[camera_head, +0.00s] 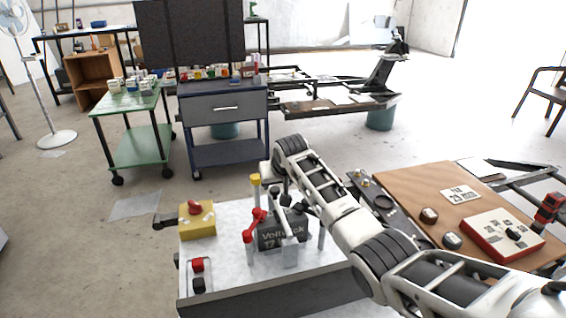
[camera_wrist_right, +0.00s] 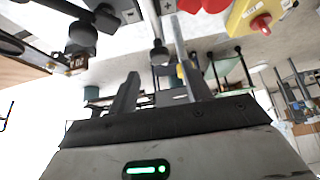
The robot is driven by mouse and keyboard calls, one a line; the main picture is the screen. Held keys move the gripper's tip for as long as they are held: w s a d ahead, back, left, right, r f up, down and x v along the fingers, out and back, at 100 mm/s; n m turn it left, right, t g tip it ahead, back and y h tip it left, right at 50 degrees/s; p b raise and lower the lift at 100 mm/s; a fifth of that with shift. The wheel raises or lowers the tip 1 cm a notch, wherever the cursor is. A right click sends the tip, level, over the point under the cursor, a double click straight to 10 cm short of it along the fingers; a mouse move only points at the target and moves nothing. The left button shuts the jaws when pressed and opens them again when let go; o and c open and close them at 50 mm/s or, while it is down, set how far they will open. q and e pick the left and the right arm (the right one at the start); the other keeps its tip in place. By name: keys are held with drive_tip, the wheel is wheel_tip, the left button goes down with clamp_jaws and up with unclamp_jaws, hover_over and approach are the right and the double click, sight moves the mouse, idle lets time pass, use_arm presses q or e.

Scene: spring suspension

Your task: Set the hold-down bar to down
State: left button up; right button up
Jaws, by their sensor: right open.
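The battery (camera_head: 283,236), dark and marked "Voltrack", sits on the light bench top in the head view. An upright grey post with a yellow cap (camera_head: 256,180) rises behind its left side. It looks like the raised hold-down bar, but I cannot be sure. A small yellow patch, possibly that cap, shows beside a finger in the right wrist view (camera_wrist_right: 181,72). My right gripper (camera_wrist_right: 160,88) is open, with nothing seen held between its fingers. In the head view it is above and behind the battery, partly hidden by my arm. My left gripper is not in view.
Red clamps (camera_head: 255,222) stand at the battery's left. A yellow switch box (camera_head: 197,220) with a red knob and a red-and-black terminal block (camera_head: 198,275) are further left. A grey post (camera_head: 322,235) stands right. A wooden board (camera_head: 420,190) with a red-edged panel lies right.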

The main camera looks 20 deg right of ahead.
drive_tip(key=v, duration=0.8)
drive_tip(key=shift+s+r+p, duration=0.2)
drive_tip(key=shift+r+p, duration=0.15)
